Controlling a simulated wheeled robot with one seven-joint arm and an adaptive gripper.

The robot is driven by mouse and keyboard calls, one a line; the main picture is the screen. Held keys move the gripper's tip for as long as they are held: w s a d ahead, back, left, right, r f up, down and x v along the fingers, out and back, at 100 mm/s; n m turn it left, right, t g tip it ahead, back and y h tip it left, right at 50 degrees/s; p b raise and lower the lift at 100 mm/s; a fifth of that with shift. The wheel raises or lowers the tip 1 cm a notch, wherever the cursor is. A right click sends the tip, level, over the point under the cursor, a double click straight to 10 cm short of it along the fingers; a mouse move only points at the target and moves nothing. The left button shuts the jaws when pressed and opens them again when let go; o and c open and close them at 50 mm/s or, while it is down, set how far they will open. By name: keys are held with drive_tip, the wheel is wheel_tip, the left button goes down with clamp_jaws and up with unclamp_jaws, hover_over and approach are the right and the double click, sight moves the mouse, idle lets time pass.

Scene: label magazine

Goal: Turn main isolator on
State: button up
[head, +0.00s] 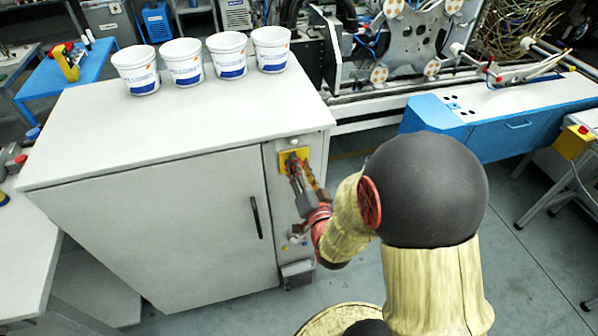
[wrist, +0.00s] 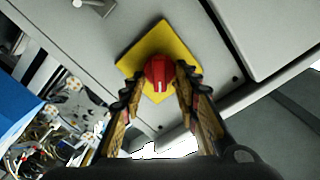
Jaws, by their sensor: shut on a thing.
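The main isolator is a red rotary knob (wrist: 158,74) on a yellow square plate (wrist: 139,54), fixed to the grey cabinet's side panel. In the wrist view a pale mark on the knob points down the picture. My gripper (wrist: 158,80) has a finger on each side of the knob and is shut on it. In the head view my gripper (head: 293,163) reaches the yellow plate (head: 284,161) at the cabinet's upper right, and its fingers largely hide the knob there.
Several white buckets (head: 186,62) stand along the back of the grey cabinet top (head: 190,118). The cabinet door (head: 160,230) has a black handle (head: 256,217) left of my arm. A blue and white machine (head: 510,115) stands to the right. Grey floor lies open at lower right.

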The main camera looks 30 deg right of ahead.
drive_tip(key=m+b, duration=0.1)
drive_tip(key=m, duration=0.2)
drive_tip(key=m+b, duration=0.2)
drive_tip(key=m, duration=0.1)
drive_tip(key=f+m+b, duration=0.1)
drive_tip(key=m+b, duration=0.1)
drive_tip(key=m, duration=0.2)
drive_tip(key=shift+s+d, duration=0.1)
drive_tip(key=shift+d, duration=0.1)
drive_tip(key=shift+m+b, duration=0.3)
drive_tip(key=o, duration=1.1)
drive_tip(key=shift+c, duration=0.2)
drive_tip(key=v, duration=0.7)
drive_tip(key=shift+s, duration=0.25)
drive_tip(key=shift+r, duration=0.1)
